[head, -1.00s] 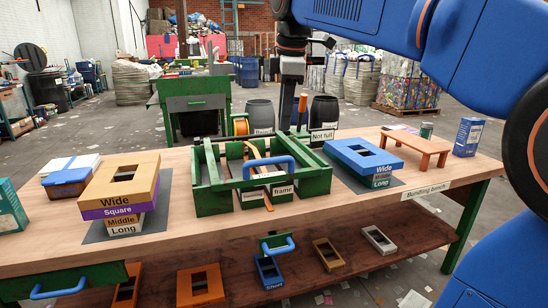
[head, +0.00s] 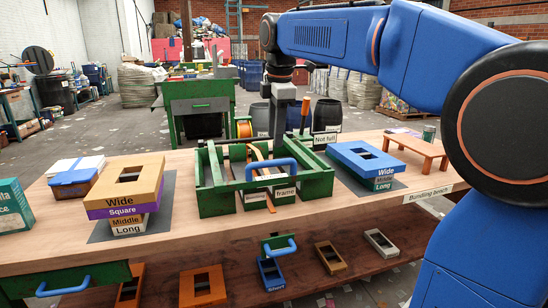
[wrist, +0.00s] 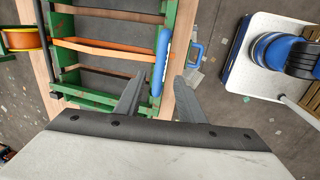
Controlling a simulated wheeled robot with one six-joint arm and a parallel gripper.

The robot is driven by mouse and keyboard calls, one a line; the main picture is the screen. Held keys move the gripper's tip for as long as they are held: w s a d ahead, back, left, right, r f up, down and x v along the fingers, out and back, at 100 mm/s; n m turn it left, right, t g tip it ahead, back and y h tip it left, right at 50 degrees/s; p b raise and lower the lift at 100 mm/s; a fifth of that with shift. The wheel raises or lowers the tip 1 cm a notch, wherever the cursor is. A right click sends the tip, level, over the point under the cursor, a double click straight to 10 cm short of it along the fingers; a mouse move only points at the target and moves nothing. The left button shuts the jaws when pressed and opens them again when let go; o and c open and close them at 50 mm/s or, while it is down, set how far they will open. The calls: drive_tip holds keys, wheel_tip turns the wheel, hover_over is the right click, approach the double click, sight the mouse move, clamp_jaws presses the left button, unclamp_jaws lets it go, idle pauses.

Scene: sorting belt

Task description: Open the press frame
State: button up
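The green press frame (head: 215,200) stands on the middle of the bench. Its blue handle (head: 271,163) runs along the front, above a label reading "frame". An orange strap (head: 259,158) runs through the frame from back to front. My gripper (wrist: 160,76) is open, with its two grey fingers spread and nothing held. In the wrist view the blue handle (wrist: 160,62) shows between the fingers, and the gap in height is hard to judge. In the head view my gripper (head: 282,135) hangs over the frame, its tips partly hidden.
A stack of labelled frames (head: 135,180) stands left, and a blue-topped stack (head: 366,158) stands right. A small wooden stand (head: 416,146) is further right. An orange spool (head: 243,129) and an upright orange-handled item (head: 305,112) are behind the frame. A lower shelf holds several blocks.

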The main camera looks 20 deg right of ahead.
drive_tip(key=f, duration=0.2)
drive_tip(key=w+f, duration=0.1)
drive_tip(key=f, duration=0.5)
drive_tip(key=shift+w+f, duration=0.15)
drive_tip(key=shift+w, duration=0.15)
clamp_jaws()
